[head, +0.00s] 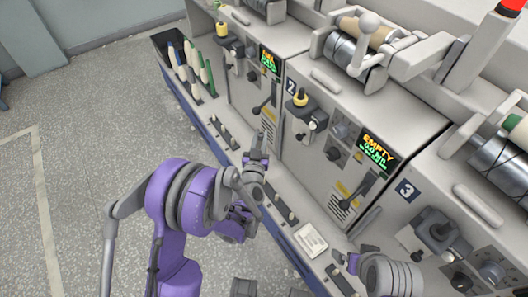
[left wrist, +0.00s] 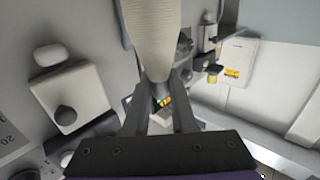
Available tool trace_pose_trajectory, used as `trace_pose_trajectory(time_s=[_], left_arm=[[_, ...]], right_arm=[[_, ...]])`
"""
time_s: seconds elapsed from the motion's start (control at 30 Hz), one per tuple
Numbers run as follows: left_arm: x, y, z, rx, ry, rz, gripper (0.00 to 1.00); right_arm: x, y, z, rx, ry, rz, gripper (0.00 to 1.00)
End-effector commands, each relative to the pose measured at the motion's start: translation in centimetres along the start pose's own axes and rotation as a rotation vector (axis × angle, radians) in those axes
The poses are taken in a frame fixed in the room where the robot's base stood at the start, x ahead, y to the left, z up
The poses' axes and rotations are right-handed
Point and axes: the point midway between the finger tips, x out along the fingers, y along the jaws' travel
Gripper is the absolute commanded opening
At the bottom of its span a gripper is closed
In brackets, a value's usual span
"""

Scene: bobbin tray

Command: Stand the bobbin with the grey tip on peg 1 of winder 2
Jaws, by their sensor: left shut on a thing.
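My left gripper (head: 258,162) is in front of the lower face of winder 2 (head: 318,160). In the left wrist view, its fingers (left wrist: 160,98) are shut on a cream bobbin (left wrist: 152,30) with a greyish narrow end (left wrist: 156,66). The bobbin's far end runs out of the top of that view. In the head view the bobbin is hard to make out against the gripper. Winder 2 has a grey holder with a yellow piece (head: 300,98); I cannot tell which part is peg 1. My right gripper (head: 345,262) is at the lower right, its jaws unclear.
A dark tray (head: 162,42) with several green- and cream-coloured bobbins (head: 198,70) stands at the left end. Winder 2's display (head: 377,152) reads EMPTY. Levers (head: 350,192) stick out from the winder faces.

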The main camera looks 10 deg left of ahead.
Motion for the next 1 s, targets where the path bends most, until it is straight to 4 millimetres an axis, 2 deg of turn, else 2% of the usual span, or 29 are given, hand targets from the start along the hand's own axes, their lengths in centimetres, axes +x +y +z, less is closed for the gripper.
trace_pose_trajectory(time_s=[0.03, 0.13, 0.47, 0.8, 1.0], left_arm=[[0.3, 0.2, 2.1, 0.002, -0.002, 0.011, 0.0], [0.6, 0.5, 3.5, 0.001, 0.0, 0.025, 0.0], [0.7, 0.7, 5.1, 0.0, 0.002, 0.034, 0.0], [0.8, 0.7, 8.6, 0.0, 0.001, 0.034, 0.0], [0.7, 0.7, 9.9, 0.0, 0.002, 0.034, 0.0]], right_arm=[[1.3, 0.0, 0.5, 0.0, -0.005, 0.0, 1.0], [2.1, 0.0, 0.8, 0.0, -0.008, 0.0, 1.0], [2.9, 0.0, 1.1, 0.0, -0.011, 0.0, 1.0], [5.0, 0.0, 1.8, 0.0, -0.018, 0.0, 1.0], [5.7, 0.0, 2.0, 0.0, -0.021, 0.0, 1.0]])
